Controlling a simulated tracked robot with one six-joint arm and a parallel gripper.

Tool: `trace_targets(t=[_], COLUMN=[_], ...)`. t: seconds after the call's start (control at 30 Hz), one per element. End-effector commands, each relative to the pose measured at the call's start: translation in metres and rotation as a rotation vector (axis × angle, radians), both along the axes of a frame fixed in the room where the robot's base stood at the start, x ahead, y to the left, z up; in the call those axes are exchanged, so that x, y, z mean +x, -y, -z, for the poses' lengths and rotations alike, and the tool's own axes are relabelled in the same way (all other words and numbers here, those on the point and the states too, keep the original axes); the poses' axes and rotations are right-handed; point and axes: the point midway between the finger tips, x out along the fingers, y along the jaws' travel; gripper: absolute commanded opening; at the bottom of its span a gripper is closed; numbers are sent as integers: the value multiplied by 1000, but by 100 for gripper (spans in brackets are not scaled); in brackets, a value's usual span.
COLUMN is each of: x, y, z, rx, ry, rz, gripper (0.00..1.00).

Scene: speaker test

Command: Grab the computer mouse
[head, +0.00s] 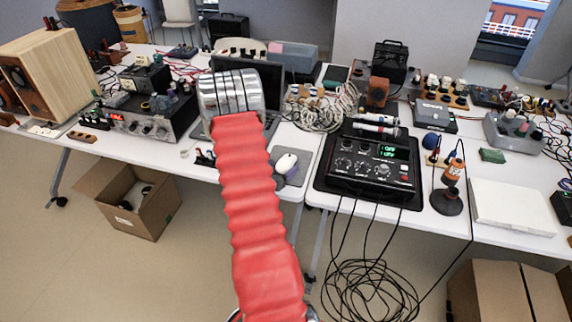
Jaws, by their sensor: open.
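The computer mouse (287,163), pale with a rounded back, lies on a grey mouse pad (298,177) near the front edge of the white table, just right of my red-sleeved arm. My arm rises from the bottom of the head view to a silver joint in front of a dark laptop. The jaws of my gripper cannot be made out; my arm hides that area. Nothing covers the visible part of the mouse.
A black control box (370,163) with knobs and a green display stands right of the mouse. Tangled pale cables (325,108) lie behind it. A soldering iron stand (449,190) is further right. An open cardboard box (140,205) and coiled black cables (370,285) are on the floor.

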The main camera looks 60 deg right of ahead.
Motion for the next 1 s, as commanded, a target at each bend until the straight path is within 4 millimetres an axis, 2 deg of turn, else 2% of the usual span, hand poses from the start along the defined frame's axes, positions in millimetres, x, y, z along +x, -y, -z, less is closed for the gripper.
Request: trace_targets(t=[0.13,0.77,1.0], x=[0,0,0], y=[0,0,0], z=[0,0,-1], rx=[0,0,-1], ry=[0,0,0], rz=[0,0,0], gripper=[69,25,25])
